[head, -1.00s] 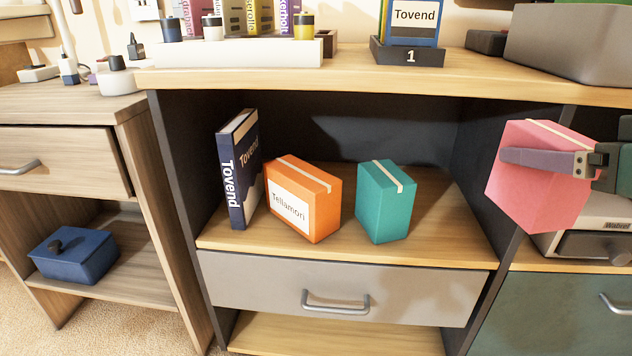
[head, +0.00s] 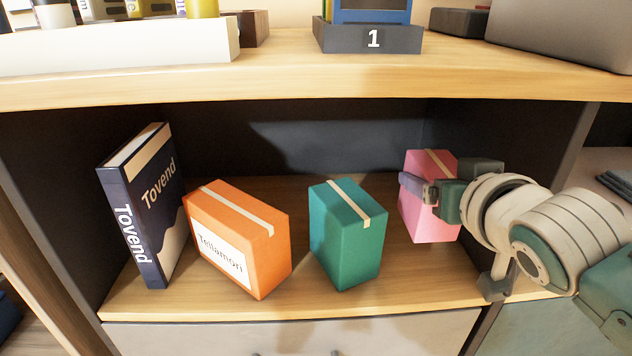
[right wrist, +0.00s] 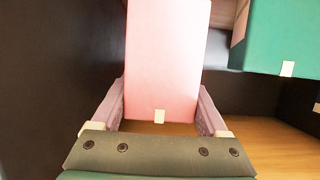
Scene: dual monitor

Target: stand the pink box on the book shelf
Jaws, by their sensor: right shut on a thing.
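The pink box (head: 430,215) is upright inside the shelf compartment, at its right side, right of the teal box. My right gripper (head: 420,188) is shut on it, with one finger along its front face. In the right wrist view the pink box (right wrist: 165,60) sits between both fingers (right wrist: 162,108). The book shelf's wooden board (head: 410,285) lies below it; I cannot tell whether the box's base touches the board. My left gripper is not in view.
A teal box (head: 345,235), an orange box (head: 240,240) and a dark blue book (head: 145,205) stand on the same shelf, left of the pink box. The wooden top (head: 290,75) is above, and the right side panel (head: 560,150) is close to my right arm.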

